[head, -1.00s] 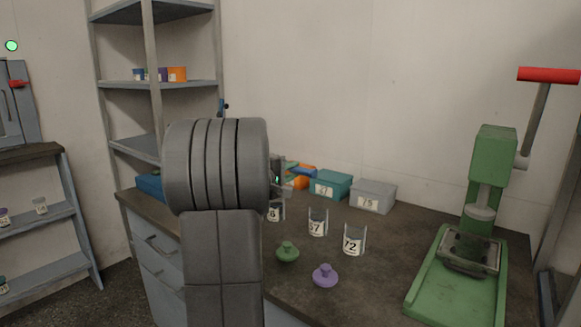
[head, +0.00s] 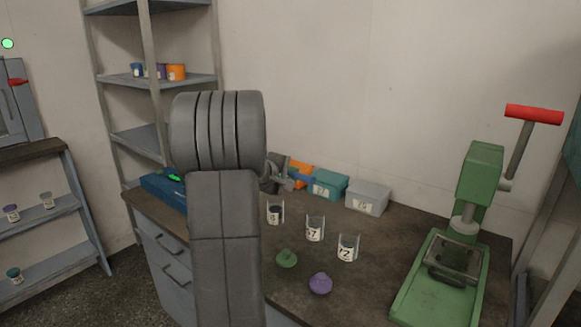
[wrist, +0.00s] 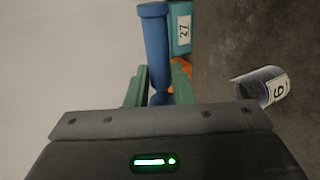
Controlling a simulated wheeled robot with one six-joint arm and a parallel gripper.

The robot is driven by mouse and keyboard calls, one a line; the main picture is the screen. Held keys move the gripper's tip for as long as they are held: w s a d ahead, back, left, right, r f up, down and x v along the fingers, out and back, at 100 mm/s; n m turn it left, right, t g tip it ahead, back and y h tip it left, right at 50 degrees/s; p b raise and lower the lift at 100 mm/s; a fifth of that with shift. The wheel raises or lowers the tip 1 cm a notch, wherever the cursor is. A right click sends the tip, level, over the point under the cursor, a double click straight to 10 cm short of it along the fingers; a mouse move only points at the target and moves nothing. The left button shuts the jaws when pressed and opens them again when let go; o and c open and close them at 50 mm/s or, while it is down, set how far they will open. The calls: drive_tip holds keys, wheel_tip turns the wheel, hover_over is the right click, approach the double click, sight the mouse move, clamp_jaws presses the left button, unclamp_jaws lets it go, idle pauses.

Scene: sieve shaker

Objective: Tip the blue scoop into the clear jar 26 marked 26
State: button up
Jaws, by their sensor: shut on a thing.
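My gripper (wrist: 158,95) is shut on the blue scoop (wrist: 156,45), whose handle runs up the wrist view between the green fingers. The scoop's bowl is not clearly seen, so I cannot tell what it holds. A clear jar (wrist: 250,88) lies to the right in the wrist view, apart from the scoop; its label shows a 6. In the head view the leftmost clear jar (head: 275,213) stands on the bench with its label partly readable, probably the same jar.
Jars marked 57 (head: 314,229) and 72 (head: 347,248) stand to the right. A green lid (head: 286,259) and a purple lid (head: 320,284) lie in front. A teal bin (head: 329,185) and a grey bin (head: 367,197) stand behind. A green press (head: 440,280) occupies the right.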

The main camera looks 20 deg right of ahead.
drive_tip(key=shift+r, duration=0.1)
idle(0.3)
drive_tip(key=r+y+p, duration=0.1)
drive_tip(key=p, duration=0.3)
drive_tip(key=shift+d+g+p, duration=0.1)
drive_tip(key=shift+g+p, duration=0.2)
drive_tip(key=shift+g, duration=0.1)
drive_tip(key=y+p, duration=0.1)
drive_tip(key=p, duration=0.4)
drive_tip(key=g+p, duration=0.1)
drive_tip(key=p, duration=0.4)
drive_tip(key=shift+w+d+r+y, duration=0.2)
drive_tip(key=shift+r+y, duration=0.05)
drive_tip(key=shift+y, duration=0.15)
drive_tip(key=g+p, duration=0.1)
drive_tip(key=p, duration=0.2)
drive_tip(key=shift+y+p, duration=0.3)
drive_tip(key=shift+p, duration=0.1)
drive_tip(key=shift+f+p, duration=0.2)
drive_tip(key=shift+p, duration=0.1)
